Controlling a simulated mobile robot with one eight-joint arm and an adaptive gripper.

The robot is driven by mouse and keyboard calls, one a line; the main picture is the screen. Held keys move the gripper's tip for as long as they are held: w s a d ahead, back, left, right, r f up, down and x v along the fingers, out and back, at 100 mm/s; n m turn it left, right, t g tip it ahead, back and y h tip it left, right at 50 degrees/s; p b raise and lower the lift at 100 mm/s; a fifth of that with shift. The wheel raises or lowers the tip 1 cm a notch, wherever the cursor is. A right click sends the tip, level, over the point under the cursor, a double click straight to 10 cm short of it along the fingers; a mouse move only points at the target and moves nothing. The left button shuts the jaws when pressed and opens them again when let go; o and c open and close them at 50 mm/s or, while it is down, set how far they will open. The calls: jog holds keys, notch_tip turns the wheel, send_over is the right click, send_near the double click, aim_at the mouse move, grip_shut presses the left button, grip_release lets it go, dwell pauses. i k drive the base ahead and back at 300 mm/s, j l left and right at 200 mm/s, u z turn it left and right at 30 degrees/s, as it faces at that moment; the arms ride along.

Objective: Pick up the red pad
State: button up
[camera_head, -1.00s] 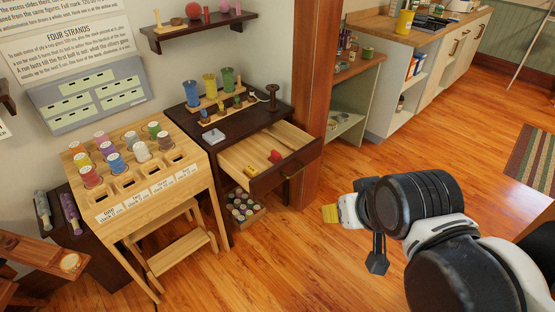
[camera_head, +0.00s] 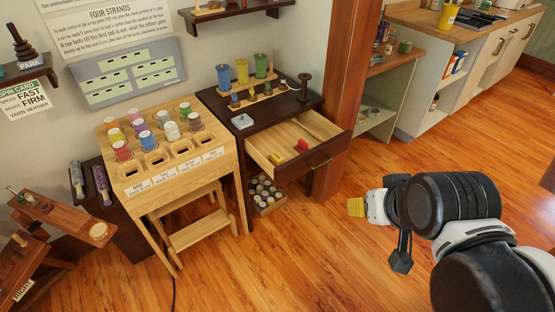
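A small red piece (camera_head: 302,145), which looks like the red pad, lies in the open wooden drawer (camera_head: 262,141) of the dark table, towards its right front side. A small yellow piece (camera_head: 277,158) lies in the same drawer, left of the red one. My gripper (camera_head: 357,207) is right of the drawer and nearer to me, clear of it, pointing left. A yellow part shows at its tip; I cannot tell whether it is a finger or something held. The gap between the fingers is not visible.
Coloured spools stand on the dark tabletop (camera_head: 215,103) above the drawer. Left of it is a wooden stand (camera_head: 178,210) with several spools. A tray of round pieces (camera_head: 267,207) sits below the drawer. A brown post (camera_head: 345,90) rises right of the table. Floor is open in front.

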aim_at(302, 147)
jog(key=i+j+z, duration=0.35)
jog(key=j, duration=0.3)
jog(key=i+j+z, duration=0.2)
jog(key=j, duration=0.15)
jog(key=i+j+z, duration=0.15)
jog(key=j, duration=0.2)
jog(key=i+j+z, duration=0.2)
jog(key=j, duration=0.2)
jog(key=j+z, duration=0.15)
jog(key=j, duration=0.25)
jog(key=i+j+z, duration=0.2)
jog(key=j, duration=0.25)
jog(key=k+l, duration=0.05)
jog(key=k, duration=0.05)
